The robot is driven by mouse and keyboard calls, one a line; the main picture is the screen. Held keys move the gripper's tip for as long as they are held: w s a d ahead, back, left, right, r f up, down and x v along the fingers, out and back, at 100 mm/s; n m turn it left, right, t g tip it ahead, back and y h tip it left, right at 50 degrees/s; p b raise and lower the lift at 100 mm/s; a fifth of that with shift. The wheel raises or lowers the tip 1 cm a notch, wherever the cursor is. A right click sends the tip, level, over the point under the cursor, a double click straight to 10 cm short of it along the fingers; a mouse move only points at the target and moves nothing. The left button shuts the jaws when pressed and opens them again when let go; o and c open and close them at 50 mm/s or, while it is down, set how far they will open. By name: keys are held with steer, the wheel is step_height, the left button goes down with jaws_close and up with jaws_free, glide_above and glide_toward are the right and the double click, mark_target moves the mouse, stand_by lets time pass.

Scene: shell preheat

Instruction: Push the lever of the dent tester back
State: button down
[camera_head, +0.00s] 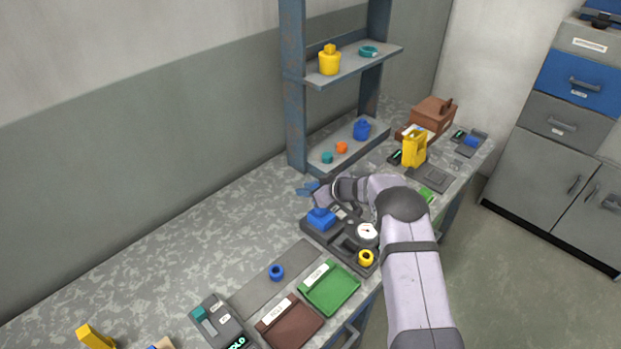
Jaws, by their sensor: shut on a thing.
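The dent tester (347,241) is a dark base on the grey speckled bench, with a blue block (321,219), a white round dial (367,231) and a yellow ring (366,257) on it. My gripper (316,191) is low at the tester's far end, just behind the blue block, shut on what seems to be the lever. A small blue part shows at the fingertips; whether it belongs to the lever or to my gripper is too small to tell. My wrist and forearm hide part of the tester's far right side.
In front lie a green tray (330,289), a brown tray (289,325), a blue ring (277,271) on a grey mat and a grey device (220,322). A shelf rack (296,120) stands behind; a yellow device (414,149) stands right.

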mark_target(316, 186)
steer(key=shift+w+a+f+g+h+p, duration=0.5)
steer(key=shift+f+g+h+p, duration=0.15)
steer(key=shift+p, duration=0.7)
steer(key=c, duration=1.5)
jaws_free()
steer(key=shift+d+r, duration=0.1)
steer(key=shift+b+v, duration=1.1)
steer(key=shift+v, duration=2.35)
steer(key=shift+r, duration=0.1)
